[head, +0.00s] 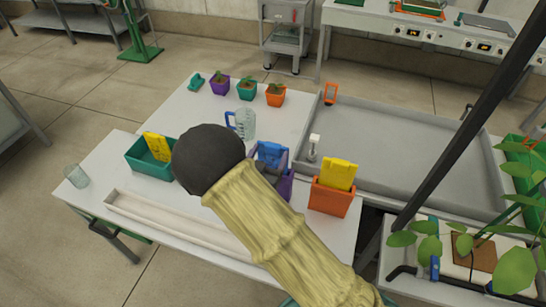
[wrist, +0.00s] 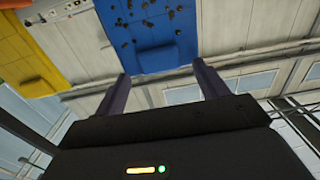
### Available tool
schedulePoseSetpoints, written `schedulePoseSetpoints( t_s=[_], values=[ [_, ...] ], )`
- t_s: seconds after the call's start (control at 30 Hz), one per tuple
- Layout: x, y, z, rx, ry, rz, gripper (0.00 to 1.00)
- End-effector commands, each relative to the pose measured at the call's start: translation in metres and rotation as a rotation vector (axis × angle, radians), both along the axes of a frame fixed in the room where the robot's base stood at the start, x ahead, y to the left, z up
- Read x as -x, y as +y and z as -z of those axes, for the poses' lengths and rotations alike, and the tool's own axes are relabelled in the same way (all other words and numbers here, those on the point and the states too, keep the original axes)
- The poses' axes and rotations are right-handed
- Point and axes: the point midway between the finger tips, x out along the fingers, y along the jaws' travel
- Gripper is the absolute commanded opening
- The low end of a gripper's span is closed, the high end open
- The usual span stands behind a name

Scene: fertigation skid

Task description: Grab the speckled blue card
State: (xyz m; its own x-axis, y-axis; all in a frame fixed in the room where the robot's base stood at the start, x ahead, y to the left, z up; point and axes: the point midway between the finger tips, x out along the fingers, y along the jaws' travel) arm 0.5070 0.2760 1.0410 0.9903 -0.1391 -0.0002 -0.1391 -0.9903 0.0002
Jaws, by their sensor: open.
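The speckled blue card (wrist: 158,35) fills the top middle of the wrist view, blue with dark specks. In the head view a blue card (head: 271,152) stands in a purple holder (head: 286,188), partly hidden behind my arm. My gripper (wrist: 161,70) is open, its two dark fingers apart, with the near edge of the blue card lying at or just beyond the gap between the fingertips. I cannot tell whether they touch it.
A yellow card (head: 339,173) stands in an orange holder (head: 330,198) to the right; another yellow card (head: 158,147) stands in a teal holder (head: 146,162) to the left. A measuring jug (head: 245,124), small pots, a glass (head: 76,176) and a long white tray (head: 170,222) share the table.

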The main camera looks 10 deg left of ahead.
Motion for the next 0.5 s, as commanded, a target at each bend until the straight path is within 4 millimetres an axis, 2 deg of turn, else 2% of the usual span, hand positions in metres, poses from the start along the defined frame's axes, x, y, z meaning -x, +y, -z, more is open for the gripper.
schedulePoseSetpoints(
  t_s=[0.1,0.4,0.5],
  values=[
    [-0.008,-0.001,0.000,0.000,0.000,0.000,0.73],
    [-0.009,-0.001,0.000,0.000,0.000,0.000,0.73],
    [-0.015,-0.002,0.000,0.001,0.000,0.001,0.73]
  ],
)
